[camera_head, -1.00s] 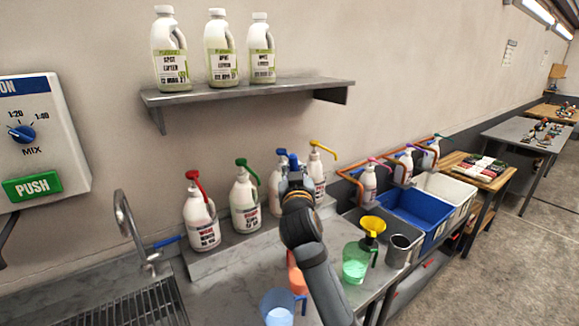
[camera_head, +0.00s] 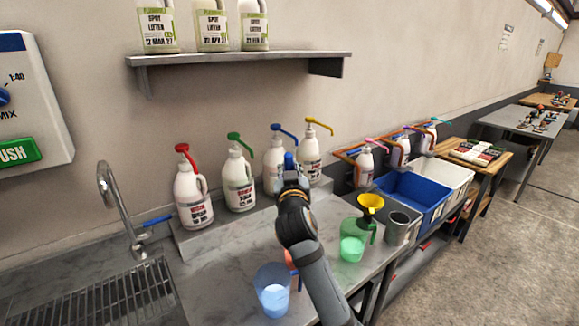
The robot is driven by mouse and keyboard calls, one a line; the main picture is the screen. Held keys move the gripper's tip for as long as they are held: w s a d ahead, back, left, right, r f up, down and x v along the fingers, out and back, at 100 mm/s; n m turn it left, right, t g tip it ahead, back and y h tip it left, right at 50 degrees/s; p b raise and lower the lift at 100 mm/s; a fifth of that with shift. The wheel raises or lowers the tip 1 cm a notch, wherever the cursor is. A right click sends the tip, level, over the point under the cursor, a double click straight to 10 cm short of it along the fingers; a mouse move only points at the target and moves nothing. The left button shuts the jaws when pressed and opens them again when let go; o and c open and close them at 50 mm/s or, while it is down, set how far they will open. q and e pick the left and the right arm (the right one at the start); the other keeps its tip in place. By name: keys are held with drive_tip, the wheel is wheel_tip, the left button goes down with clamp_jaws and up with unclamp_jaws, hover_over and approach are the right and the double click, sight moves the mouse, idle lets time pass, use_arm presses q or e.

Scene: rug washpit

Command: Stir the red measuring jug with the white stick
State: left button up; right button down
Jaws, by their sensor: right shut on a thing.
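The red measuring jug (camera_head: 291,261) stands on the grey worktop in the head view, mostly hidden behind my right arm. Only a small reddish part of it shows at the arm's left edge. My right gripper (camera_head: 291,165) shows from behind, in front of the blue-pump bottle in the picture. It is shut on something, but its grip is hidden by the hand. I cannot make out the white stick anywhere. My left gripper is not in view.
A jug with blue liquid (camera_head: 272,292) stands left of the red one. A green jug (camera_head: 352,246), a yellow funnel (camera_head: 371,203) and a grey metal cup (camera_head: 398,228) stand right. Pump bottles (camera_head: 192,190) line the back ledge. The sink (camera_head: 100,300) is at left.

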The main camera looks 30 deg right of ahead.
wheel_tip(320, 180, down, 9)
drive_tip(key=b, duration=0.6)
drive_tip(key=shift+r+b, duration=0.1)
drive_tip(key=shift+b, duration=0.25)
drive_tip(key=shift+a, duration=0.1)
